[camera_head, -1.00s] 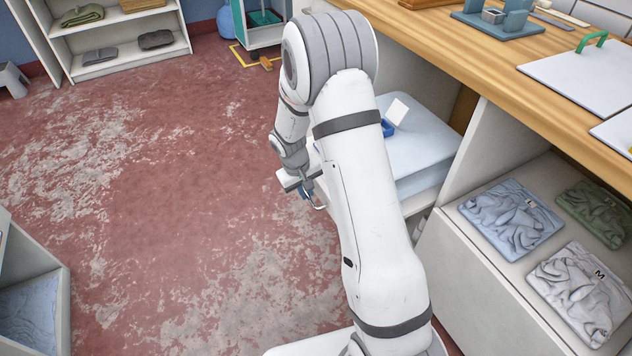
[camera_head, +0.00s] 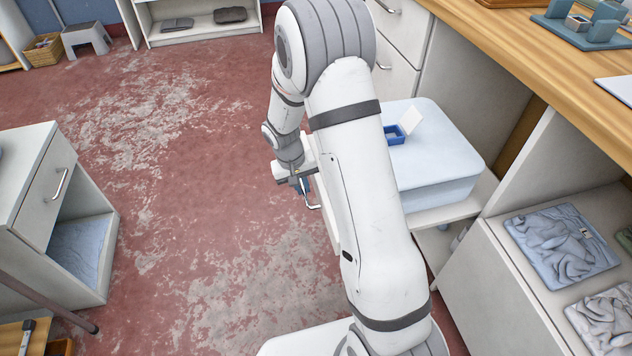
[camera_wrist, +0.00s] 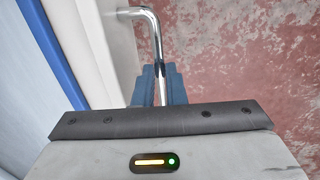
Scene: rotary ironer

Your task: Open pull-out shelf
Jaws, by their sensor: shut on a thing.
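The pull-out shelf (camera_head: 437,214) is a white board under the wooden counter, with a light blue folded stack (camera_head: 440,165) on it. Its chrome bar handle (camera_head: 312,206) is on the shelf's front, left of my arm; most of the front is hidden behind my arm. My gripper (camera_head: 303,186) is at this handle. In the wrist view the blue fingers of my gripper (camera_wrist: 160,84) are shut around the handle (camera_wrist: 150,25). The shelf's white front (camera_wrist: 95,45) is left of the fingers there.
A small blue box with a white card (camera_head: 396,134) stands on the stack. The wooden counter (camera_head: 520,50) runs along the right, above folded cloths (camera_head: 562,245). A white cabinet (camera_head: 50,200) stands at left. The red floor (camera_head: 190,200) between is clear.

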